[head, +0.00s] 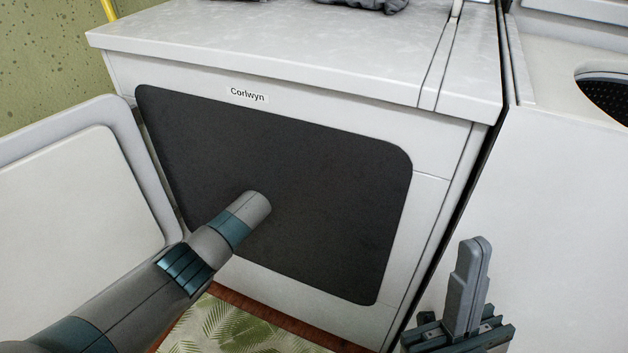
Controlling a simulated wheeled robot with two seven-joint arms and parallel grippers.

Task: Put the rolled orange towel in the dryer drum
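The dryer (440,215) is the white machine labelled "Corlwyn", with a large dark opening (300,170) in its front. Its door (60,195) stands open to the left. My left arm reaches from the lower left into the dark opening. My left gripper is not visible beyond the arm's end, and I cannot see what it holds. No orange towel shows in this view. My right gripper (472,255) is upright at the lower right, in front of the neighbouring machine. Its fingers are together with nothing visible between them.
A white machine with a round perforated drum (606,95) stands close at the right. Grey cloth (375,4) lies on the dryer's top at the back. A leaf-patterned mat (235,330) lies on the floor below the opening.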

